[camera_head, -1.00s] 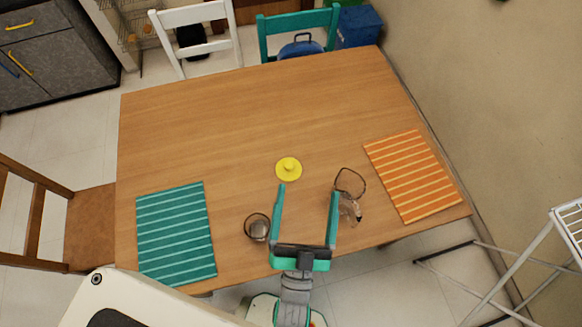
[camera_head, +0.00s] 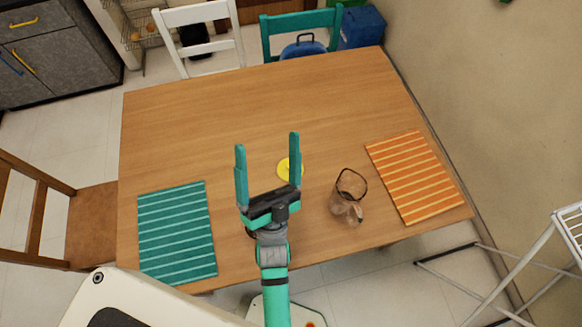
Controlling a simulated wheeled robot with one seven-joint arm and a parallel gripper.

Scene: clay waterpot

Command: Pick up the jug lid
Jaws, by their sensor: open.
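The jug lid (camera_head: 284,170) is a small yellow disc with a knob, lying on the wooden table near its middle. My gripper's right finger hides part of it. My gripper (camera_head: 267,147) is open and empty, its two teal fingers pointing toward the far side of the table. In the picture the lid shows between the fingers, close to the right one. I cannot tell how high the gripper is above the table. A clear glass jug (camera_head: 347,200) with a dark rim stands to the right of my gripper.
A teal striped mat (camera_head: 176,232) lies at the left of the table (camera_head: 220,110), an orange striped mat (camera_head: 414,176) at the right. A glass is mostly hidden behind my gripper. The far half of the table is clear. Chairs stand at the far side and left.

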